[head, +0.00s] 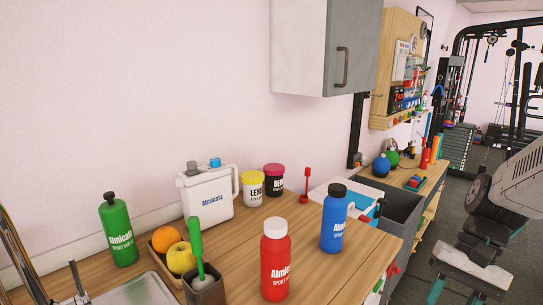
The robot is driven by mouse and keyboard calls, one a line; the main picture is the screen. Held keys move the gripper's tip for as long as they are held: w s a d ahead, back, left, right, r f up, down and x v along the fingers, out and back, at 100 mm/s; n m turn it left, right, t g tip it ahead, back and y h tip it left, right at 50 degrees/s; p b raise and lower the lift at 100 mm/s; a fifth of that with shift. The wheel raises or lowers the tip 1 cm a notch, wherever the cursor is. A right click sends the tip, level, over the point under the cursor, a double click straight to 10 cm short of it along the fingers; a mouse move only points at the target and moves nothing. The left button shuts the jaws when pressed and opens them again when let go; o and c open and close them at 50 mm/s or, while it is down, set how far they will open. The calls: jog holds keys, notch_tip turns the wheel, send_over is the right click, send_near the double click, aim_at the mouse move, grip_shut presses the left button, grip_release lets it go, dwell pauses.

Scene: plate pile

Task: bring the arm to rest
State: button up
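I cannot make out my gripper or any part of my arm for certain in the head view. No plate or pile of plates shows. The wooden counter (345,268) runs along the wall, from the bottom left toward the back right. A metal edge of a sink or tray (140,290) shows at the bottom left, cut off by the frame.
On the counter stand a green bottle (118,229), a fruit bowl (160,258), a grey holder (206,291), a white jug (209,196), a red bottle (275,262) and a blue bottle (334,219). A cabinet (335,45) hangs above. Gym equipment (490,215) stands right.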

jog(key=s+a+r+n+t+h, duration=0.4)
jog(key=s+r+n+t, duration=0.1)
jog(key=r, duration=0.4)
jog(key=shift+s+r+n+h, duration=0.2)
jog(key=shift+s+n+h, duration=0.25)
jog(key=shift+s, duration=0.6)
dwell(1.0)
